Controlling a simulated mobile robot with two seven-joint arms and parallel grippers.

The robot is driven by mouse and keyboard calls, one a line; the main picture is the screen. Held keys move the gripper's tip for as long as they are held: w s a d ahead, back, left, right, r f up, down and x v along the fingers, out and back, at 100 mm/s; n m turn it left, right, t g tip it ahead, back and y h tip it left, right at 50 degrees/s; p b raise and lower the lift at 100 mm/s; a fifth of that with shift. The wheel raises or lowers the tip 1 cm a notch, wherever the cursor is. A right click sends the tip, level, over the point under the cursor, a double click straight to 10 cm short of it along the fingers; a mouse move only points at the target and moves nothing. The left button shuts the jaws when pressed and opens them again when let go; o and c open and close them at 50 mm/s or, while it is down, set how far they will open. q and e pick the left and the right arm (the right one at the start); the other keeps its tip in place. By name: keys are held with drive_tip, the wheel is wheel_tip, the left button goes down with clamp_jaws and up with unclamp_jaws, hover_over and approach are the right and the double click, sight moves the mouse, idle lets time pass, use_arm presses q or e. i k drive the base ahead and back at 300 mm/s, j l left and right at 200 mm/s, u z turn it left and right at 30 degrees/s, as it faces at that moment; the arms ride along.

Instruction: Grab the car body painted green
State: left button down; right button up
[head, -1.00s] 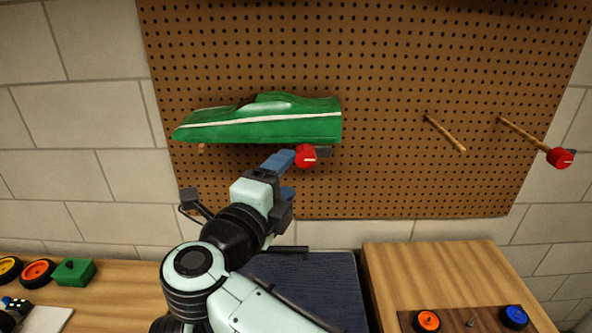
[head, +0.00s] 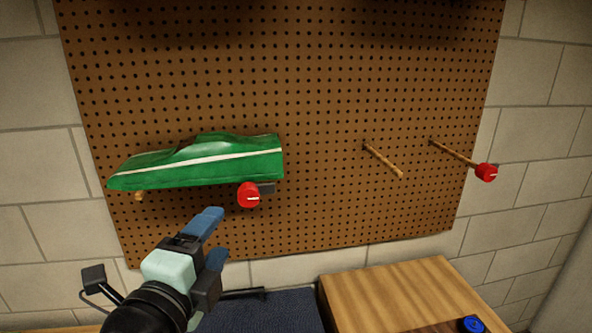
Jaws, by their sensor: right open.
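The green car body (head: 205,165) with a white stripe rests on pegs on the brown pegboard, at the left of the head view. A red peg end cap (head: 248,195) shows just under its right part, and a wooden peg (head: 139,196) shows under its left end. My right gripper (head: 213,242) is below the car body and the red cap, apart from both in the picture. Its blue fingers are spread and nothing is between them. My left gripper is not in view.
Two wooden pegs stick out at the right of the pegboard (head: 320,90); one is bare (head: 384,161), the other has a red cap (head: 486,172). A wooden worktop (head: 400,289) with a blue wheel (head: 473,324) is at lower right. A dark blue surface (head: 265,313) lies below.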

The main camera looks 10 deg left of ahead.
sight(221, 157)
drive_tip(key=k+j, duration=0.1)
drive_tip(key=k, duration=0.85)
